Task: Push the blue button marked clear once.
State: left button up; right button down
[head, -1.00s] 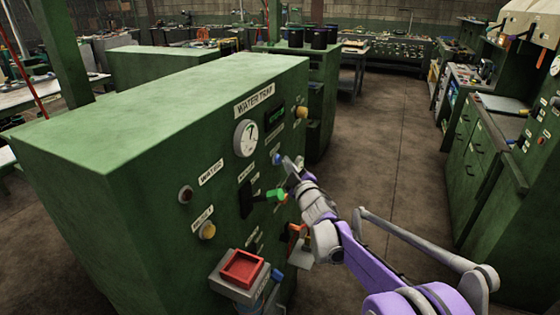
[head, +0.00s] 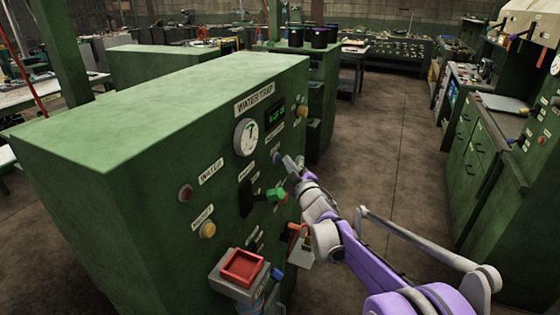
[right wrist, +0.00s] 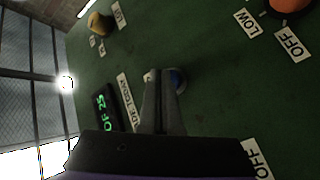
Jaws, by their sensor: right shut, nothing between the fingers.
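The blue button (head: 277,157) is on the front of the green cabinet, below and right of the round gauge. I cannot read a clear label beside it. My right gripper (head: 290,163) is shut and empty, with its fingertips close to the right of the button in the head view. In the right wrist view the shut fingers (right wrist: 164,82) point at the panel and partly cover the blue button (right wrist: 180,78). I cannot tell whether they touch it. My left gripper is out of view.
The green cabinet (head: 150,100) carries a lit green display (head: 276,115), a gauge (head: 246,137), a green-handled switch (head: 274,194), a yellow knob (head: 208,230) and a red square button (head: 241,268). A padlock (head: 300,250) hangs below my arm. Open floor lies to the right.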

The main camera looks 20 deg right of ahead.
jog(key=shift+s+d, duration=0.25)
jog(key=shift+s, duration=0.1)
jog(key=shift+s+d+b, duration=0.9)
jog(key=shift+s+d, duration=0.75)
jog(key=shift+s, duration=0.25)
jog(key=s+a+f+m+g+p, duration=0.1)
jog(key=s+a+f+m+g, duration=0.2)
jog(key=s+a, duration=0.4)
jog(key=s+a+f+m+g+y+p, duration=0.1)
jog(key=s+a+f+g, duration=0.5)
jog(key=s, duration=1.1)
jog(key=s+a+f+m+g+p, duration=0.2)
jog(key=s+a+f+m+g, duration=0.2)
jog(key=s+a+f, duration=0.4)
jog(key=s, duration=0.4)
jog(key=shift+a+f+m+y, duration=0.2)
jog(key=shift+f+m+y, duration=0.1)
jog(key=shift+m, duration=0.1)
